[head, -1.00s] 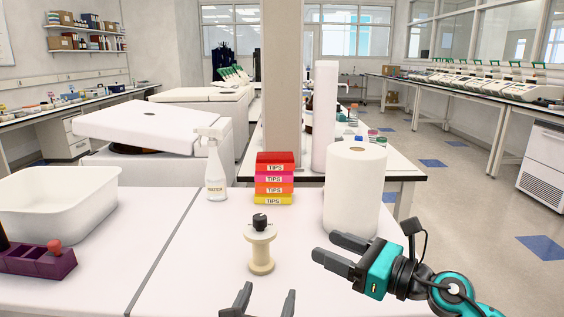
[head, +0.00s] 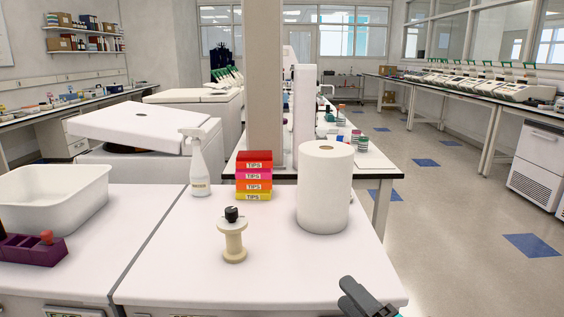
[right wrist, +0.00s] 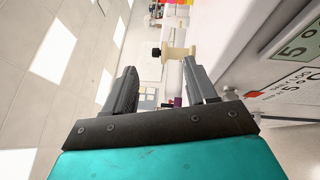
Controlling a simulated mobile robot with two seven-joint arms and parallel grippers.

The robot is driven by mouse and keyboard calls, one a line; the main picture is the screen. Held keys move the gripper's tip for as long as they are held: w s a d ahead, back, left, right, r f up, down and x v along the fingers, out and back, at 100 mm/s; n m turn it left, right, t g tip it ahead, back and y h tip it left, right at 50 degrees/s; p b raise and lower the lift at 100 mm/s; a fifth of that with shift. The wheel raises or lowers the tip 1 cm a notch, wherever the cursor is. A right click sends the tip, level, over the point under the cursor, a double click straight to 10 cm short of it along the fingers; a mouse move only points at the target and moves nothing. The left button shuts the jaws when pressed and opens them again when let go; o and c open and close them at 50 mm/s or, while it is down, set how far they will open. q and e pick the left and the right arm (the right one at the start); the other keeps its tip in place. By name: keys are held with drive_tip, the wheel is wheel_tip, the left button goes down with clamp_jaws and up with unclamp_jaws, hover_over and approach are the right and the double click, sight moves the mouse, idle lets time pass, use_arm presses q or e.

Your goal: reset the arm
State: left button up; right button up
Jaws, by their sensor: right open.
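My right gripper (head: 362,297) shows at the bottom edge in the head view, off the table's front right corner, and is only partly in frame. In the right wrist view its two fingers (right wrist: 160,80) are apart with nothing held between them. A cream spool-shaped stand with a black knob (head: 233,236) stands upright on the white table (head: 290,275), apart from the gripper. It also shows beyond the fingertips in the right wrist view (right wrist: 180,52). My left gripper is not in view.
A white paper roll (head: 324,190), stacked tips boxes (head: 254,175) and a spray bottle (head: 199,165) stand on the table. At left are a white tub (head: 60,215) and a purple rack (head: 30,250). The floor at right (head: 460,250) is clear.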

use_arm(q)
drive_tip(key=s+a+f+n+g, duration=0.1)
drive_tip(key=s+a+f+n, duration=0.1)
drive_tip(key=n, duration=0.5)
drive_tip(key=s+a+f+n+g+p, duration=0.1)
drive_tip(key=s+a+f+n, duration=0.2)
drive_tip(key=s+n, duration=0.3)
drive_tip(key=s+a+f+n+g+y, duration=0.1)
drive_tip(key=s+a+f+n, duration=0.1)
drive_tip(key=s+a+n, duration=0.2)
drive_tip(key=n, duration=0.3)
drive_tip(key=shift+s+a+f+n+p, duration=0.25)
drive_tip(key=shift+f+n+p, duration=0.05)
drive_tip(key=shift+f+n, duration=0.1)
use_arm(e)
drive_tip(key=s+d+f+m+g+h, duration=0.2)
drive_tip(key=s+f+m+g+h, duration=0.1)
drive_tip(key=s+f+m, duration=0.6)
drive_tip(key=s+d+f+m+g+h, duration=0.2)
drive_tip(key=s+f+m+h, duration=0.3)
drive_tip(key=m, duration=0.9)
drive_tip(key=s+d+f, duration=0.1)
drive_tip(key=s+f, duration=0.2)
drive_tip(key=f, duration=0.2)
drive_tip(key=shift+s+m+g, duration=0.3)
drive_tip(key=shift+s+g, duration=0.1)
drive_tip(key=shift+d, duration=0.1)
drive_tip(key=shift+c, duration=0.8)
